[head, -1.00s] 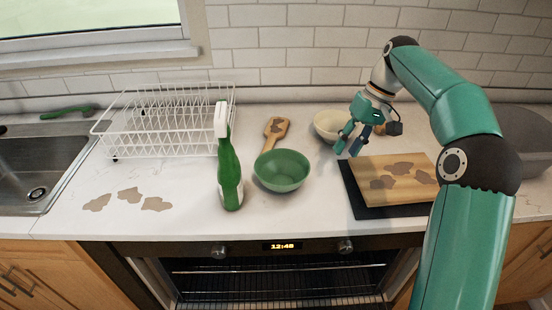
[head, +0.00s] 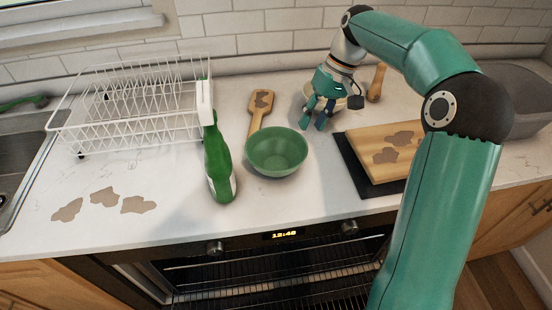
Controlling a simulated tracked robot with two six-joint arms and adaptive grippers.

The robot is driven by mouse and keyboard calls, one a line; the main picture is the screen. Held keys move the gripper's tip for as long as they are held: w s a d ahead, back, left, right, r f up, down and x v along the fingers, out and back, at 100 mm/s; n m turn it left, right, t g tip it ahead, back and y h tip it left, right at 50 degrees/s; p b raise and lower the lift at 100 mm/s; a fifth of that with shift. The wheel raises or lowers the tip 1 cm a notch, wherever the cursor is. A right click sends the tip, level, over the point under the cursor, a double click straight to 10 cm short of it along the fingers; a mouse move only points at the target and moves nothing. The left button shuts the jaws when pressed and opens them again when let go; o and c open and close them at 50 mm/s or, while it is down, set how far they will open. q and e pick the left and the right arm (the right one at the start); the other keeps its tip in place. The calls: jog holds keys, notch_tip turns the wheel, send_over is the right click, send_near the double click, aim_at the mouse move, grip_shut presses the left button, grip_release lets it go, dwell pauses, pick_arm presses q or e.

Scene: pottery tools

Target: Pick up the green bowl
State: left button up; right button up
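The green bowl (head: 277,153) stands upright and looks empty on the white counter, near its front edge and just right of the green bottle (head: 217,162). My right gripper (head: 312,124) is to the right of the bowl and a little behind it, above the counter. Its fingers point down and are spread apart with nothing between them. It partly hides a cream bowl (head: 340,93) behind it. My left gripper is not in view.
A wooden spatula (head: 257,113) lies behind the green bowl. A cutting board (head: 383,153) on a dark mat is to the right. A white dish rack (head: 131,109) stands at the back left. Brown patches (head: 104,197) lie on the counter's left part.

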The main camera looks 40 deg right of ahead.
aim_at(304, 140)
jog(key=shift+x, duration=3.5)
jog(key=shift+d, duration=0.1)
grip_shut()
